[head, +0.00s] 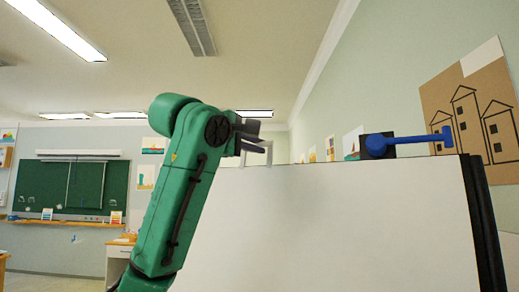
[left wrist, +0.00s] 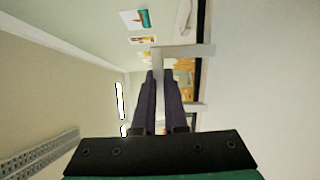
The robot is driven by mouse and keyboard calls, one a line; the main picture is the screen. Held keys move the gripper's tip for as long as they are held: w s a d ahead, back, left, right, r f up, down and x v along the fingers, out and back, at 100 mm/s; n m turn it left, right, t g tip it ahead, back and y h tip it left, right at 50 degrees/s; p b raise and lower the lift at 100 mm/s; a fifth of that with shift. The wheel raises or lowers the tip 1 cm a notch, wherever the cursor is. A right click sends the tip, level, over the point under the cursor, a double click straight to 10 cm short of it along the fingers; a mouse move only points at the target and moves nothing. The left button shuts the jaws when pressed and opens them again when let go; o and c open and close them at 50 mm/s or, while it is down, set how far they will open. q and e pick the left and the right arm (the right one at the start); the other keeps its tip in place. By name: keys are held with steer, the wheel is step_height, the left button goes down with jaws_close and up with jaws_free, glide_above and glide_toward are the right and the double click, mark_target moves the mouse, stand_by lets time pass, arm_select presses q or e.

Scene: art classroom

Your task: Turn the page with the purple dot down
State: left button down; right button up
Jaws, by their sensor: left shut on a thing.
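A large blank white page or board (head: 330,235) fills the lower right of the head view. No purple dot shows on it. At its top left corner stands a pale grey handle-like piece (head: 268,156). My left gripper (head: 262,146) is at that corner, just above the top edge. In the left wrist view the two dark fingers (left wrist: 160,78) are shut on a pale T-shaped piece (left wrist: 185,52), seemingly the same handle. How deep the grip is cannot be told. My right gripper is in neither view.
A blue knob with a bar (head: 405,142) on a dark block (head: 366,146) sits at the board's top right. A dark frame edge (head: 482,225) runs down the right side. A green chalkboard (head: 75,186) hangs far left.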

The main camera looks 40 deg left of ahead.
arm_select(q)
steer(key=shift+s, duration=0.4)
steer(key=s+b, duration=0.2)
steer(key=s, duration=0.5)
steer(key=shift+s+d+r, duration=0.3)
steer(key=shift+s+d, duration=0.05)
steer(key=shift+d, duration=0.05)
steer(key=s+f+b, duration=0.1)
steer(key=s+b, duration=0.3)
steer(key=s, duration=0.5)
steer(key=shift+s+d, duration=0.2)
steer(key=shift+d, duration=0.2)
steer(key=shift+f, duration=0.1)
